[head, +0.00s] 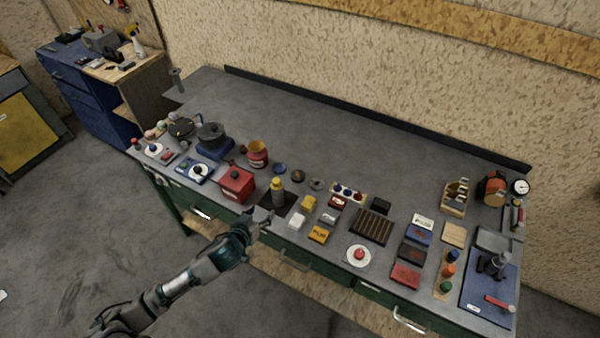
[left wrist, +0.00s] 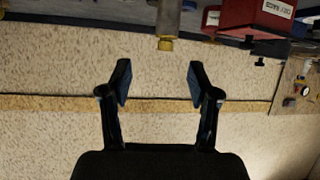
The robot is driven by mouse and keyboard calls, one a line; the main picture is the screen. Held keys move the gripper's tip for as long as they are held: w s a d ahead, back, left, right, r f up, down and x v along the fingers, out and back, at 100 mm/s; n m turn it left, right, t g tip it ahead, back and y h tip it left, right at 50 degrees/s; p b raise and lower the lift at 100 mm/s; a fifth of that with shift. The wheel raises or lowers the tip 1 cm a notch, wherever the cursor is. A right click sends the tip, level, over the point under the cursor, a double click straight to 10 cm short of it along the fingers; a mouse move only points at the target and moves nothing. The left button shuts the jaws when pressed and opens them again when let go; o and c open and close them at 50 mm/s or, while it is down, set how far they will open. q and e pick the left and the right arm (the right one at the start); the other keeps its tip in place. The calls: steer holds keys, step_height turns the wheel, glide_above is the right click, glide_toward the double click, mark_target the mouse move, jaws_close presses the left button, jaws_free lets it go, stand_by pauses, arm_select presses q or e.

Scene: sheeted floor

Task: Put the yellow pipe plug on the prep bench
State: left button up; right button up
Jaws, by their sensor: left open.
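A yellow piece, which looks like the yellow pipe plug (head: 278,189), stands upright on a dark square near the front edge of the long grey bench (head: 290,125). In the left wrist view a yellow end (left wrist: 166,44) shows on a grey body at the top of the picture, ahead of the fingers. My left gripper (head: 262,216) is at the bench's front edge, just in front of the dark square. Its two fingers (left wrist: 158,82) are apart with nothing between them. My right gripper is not in view. Which surface is the prep bench, I cannot tell.
Many small items crowd the front strip. The bench's back middle is clear. A blue cabinet with a wooden top (head: 118,75) stands at far left.

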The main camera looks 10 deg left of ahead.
arm_select(q)
step_height(320, 180, up, 2)
steer(key=r, duration=0.1)
steer(key=p, duration=0.1)
glide_toward(276, 184)
steer(key=x, duration=0.2)
steer(key=shift+t+y, duration=0.3)
steer(key=x, duration=0.4)
steer(key=shift+f, duration=0.15)
steer(key=shift+w+d+f+p, duration=0.1)
steer(key=shift+w+d+p, duration=0.2)
steer(key=shift+w+d, duration=0.1)
steer(key=w, duration=0.1)
steer(key=w+f, duration=0.2)
steer(key=w, duration=0.1)
steer(key=shift+a+p, duration=0.3)
steer(key=shift+p, duration=0.05)
steer(key=shift+w+f, duration=0.1)
steer(key=shift+d, duration=0.3)
steer(key=c, duration=0.7)
steer(key=shift+c, duration=1.2)
steer(key=shift+d, duration=0.1)
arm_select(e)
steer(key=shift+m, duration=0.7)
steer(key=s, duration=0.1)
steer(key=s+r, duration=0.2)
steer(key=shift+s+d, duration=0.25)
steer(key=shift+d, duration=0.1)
